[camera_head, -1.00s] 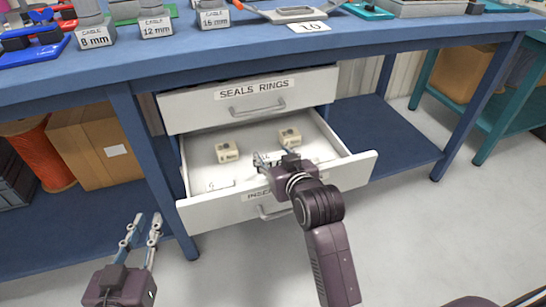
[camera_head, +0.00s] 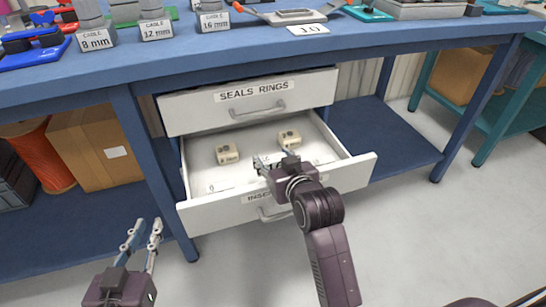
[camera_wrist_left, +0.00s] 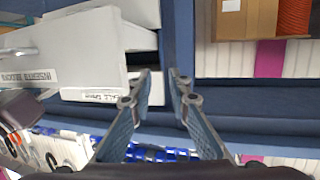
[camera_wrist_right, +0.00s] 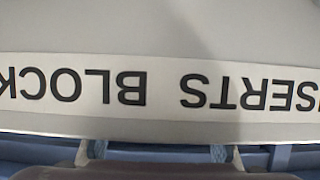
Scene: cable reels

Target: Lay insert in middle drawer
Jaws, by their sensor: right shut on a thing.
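The middle drawer (camera_head: 235,212) is pulled open under the blue workbench. Its front label, partly covered in the head view, reads "INSERTS BLOCK" in the right wrist view (camera_wrist_right: 160,88). Two cream inserts (camera_head: 227,154) (camera_head: 290,138) stand apart inside, towards the back. My right gripper (camera_head: 264,162) reaches over the drawer front, with its fingertips above the drawer's inside. It is shut on a pale insert, mostly hidden by the fingers. My left gripper (camera_head: 143,232) is open and empty, left of the drawer and low; its spread fingers also show in the left wrist view (camera_wrist_left: 160,82).
The bench top (camera_head: 190,55) carries labelled cable blocks and tools. A cardboard box (camera_head: 85,165) and an orange reel (camera_head: 45,160) stand on the lower left shelf. The drawer's front left floor is clear.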

